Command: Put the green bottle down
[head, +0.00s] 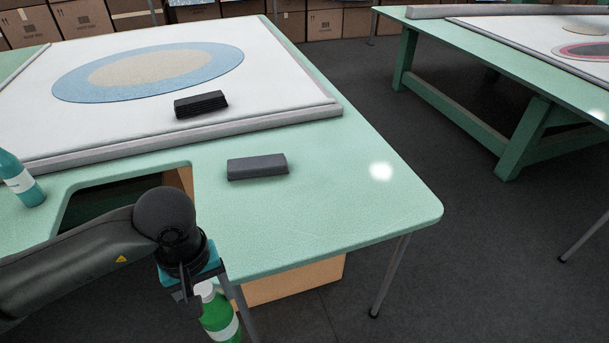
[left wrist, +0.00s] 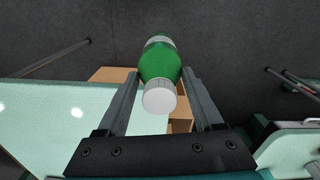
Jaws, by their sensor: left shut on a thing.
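The green bottle (head: 219,318) has a white cap and a pale label. My left gripper (head: 203,287) is shut on it near its top, in front of the green table's front edge and below the tabletop level in the head view. In the left wrist view the bottle (left wrist: 159,68) sits between the two fingers of my left gripper (left wrist: 160,90), cap toward the camera. Its lower part is cut off in the head view. The green table (head: 330,190) has bare surface at its front right. My right gripper is not in view.
A dark block (head: 257,167) lies on the table's front strip, and a dark brush-like block (head: 201,104) on the white framed panel (head: 270,80). A teal bottle (head: 20,180) stands at the left, beside a cutout. Cardboard boxes (head: 290,282) are under the table.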

